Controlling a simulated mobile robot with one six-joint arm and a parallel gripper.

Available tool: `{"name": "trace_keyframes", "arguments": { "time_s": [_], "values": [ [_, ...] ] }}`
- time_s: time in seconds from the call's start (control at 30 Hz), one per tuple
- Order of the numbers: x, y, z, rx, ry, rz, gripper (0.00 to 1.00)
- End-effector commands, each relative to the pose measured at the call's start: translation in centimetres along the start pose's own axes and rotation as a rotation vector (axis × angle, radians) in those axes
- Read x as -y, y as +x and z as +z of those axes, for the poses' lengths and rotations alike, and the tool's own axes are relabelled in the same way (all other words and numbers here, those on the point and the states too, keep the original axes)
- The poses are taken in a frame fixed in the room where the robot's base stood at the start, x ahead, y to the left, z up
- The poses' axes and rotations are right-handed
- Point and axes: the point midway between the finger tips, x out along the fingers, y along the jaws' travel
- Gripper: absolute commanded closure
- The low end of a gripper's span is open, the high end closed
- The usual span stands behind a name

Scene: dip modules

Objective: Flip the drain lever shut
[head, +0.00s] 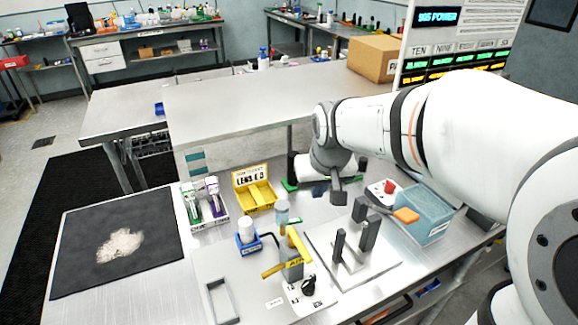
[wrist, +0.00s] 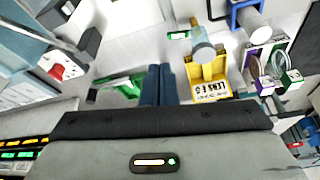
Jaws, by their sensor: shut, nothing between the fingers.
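A fixture (head: 291,270) with yellow lever-like parts stands at the front middle of the bench in the head view. One yellow arm (head: 273,270) sticks out to the left, and a longer yellow bar (head: 298,245) slants above it. I cannot tell for certain which is the drain lever. A black knob (head: 308,286) sits on its white base. My gripper (head: 338,198) is above the bench, behind and to the right of the fixture, apart from it. In the wrist view its two fingers (wrist: 158,85) are together and empty. The fixture is not clearly identifiable there.
Dark upright posts (head: 369,232) on a plate stand right of the fixture. A blue bin (head: 420,222) and red button box (head: 386,188) lie further right. A yellow bin (head: 254,196), a bottle in a blue holder (head: 247,236) and a dark mat (head: 88,250) are to the left.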

Motion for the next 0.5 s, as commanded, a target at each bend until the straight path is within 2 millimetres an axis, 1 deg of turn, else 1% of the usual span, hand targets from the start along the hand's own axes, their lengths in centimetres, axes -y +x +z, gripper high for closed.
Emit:
{"name": "trace_keyframes", "arguments": {
  "time_s": [0.03,0.1,0.2,0.33,0.5],
  "values": [
    [0.8,1.4,-1.5,-0.002,-0.018,-0.007,1.00],
    [1.7,2.5,-3.2,-0.013,-0.036,-0.013,1.00],
    [2.7,3.8,-5.0,-0.024,-0.055,-0.021,1.00],
    [3.3,4.5,-6.1,-0.032,-0.067,-0.026,1.00],
    [3.5,4.6,-6.3,-0.035,-0.069,-0.026,1.00]
  ]
}}
